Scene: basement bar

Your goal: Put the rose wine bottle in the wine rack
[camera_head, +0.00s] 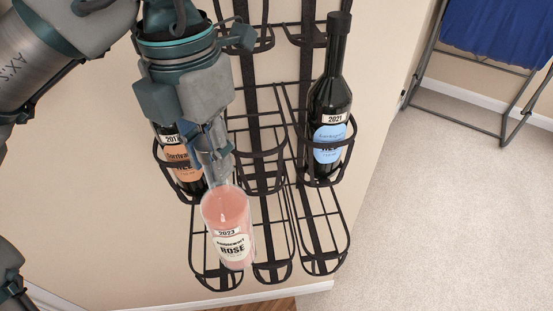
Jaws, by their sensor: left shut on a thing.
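My left gripper (208,130) comes in from the upper left and is shut on the neck of the rose wine bottle (228,222). The bottle is clear with pink wine and a white label reading 2023 and ROSE. It hangs in front of the lower left slot of the black wine rack (318,232); I cannot tell if it is inside that slot or touching it. The rack is on a beige wall. The gripper hides the bottle's neck and part of the rack. My right gripper is not in view.
A dark bottle with an orange label (178,152) sits in the middle left slot, partly hidden. A dark bottle with a blue label (329,110) stands in the middle right slot. The lower middle and lower right slots look empty. A blue cloth (500,28) on a metal frame stands at right.

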